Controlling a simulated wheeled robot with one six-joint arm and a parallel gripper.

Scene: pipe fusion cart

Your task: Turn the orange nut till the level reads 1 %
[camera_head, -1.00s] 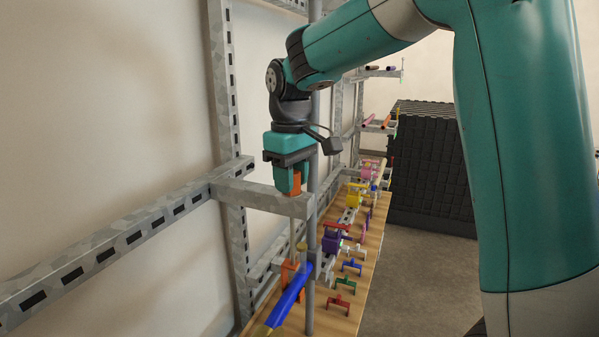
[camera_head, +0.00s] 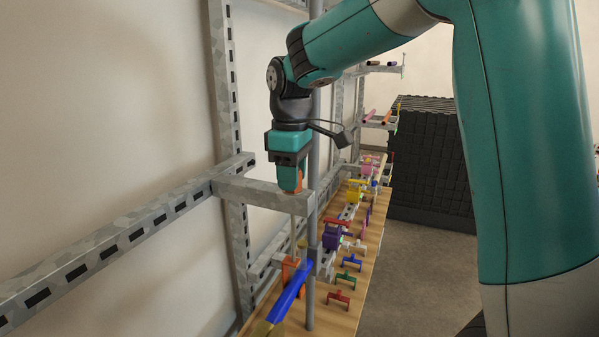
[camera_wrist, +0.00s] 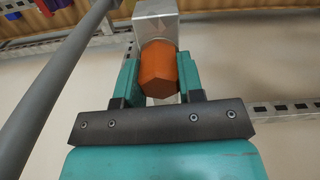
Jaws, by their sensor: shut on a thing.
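In the head view my gripper (camera_head: 290,178) points down at the bracket arm (camera_head: 262,192), and only a sliver of the orange nut (camera_head: 300,181) shows beside the finger. The fingers are shut on the nut. A thin rod runs down from the bracket below it. No level reading can be made out in either view.
A grey vertical pole (camera_head: 312,215) stands close to the right of my gripper. A blue bar (camera_head: 291,293) and an orange clamp (camera_head: 289,270) are below. A wooden board (camera_head: 345,312) carries several coloured clamps. A black stack (camera_head: 430,160) stands behind.

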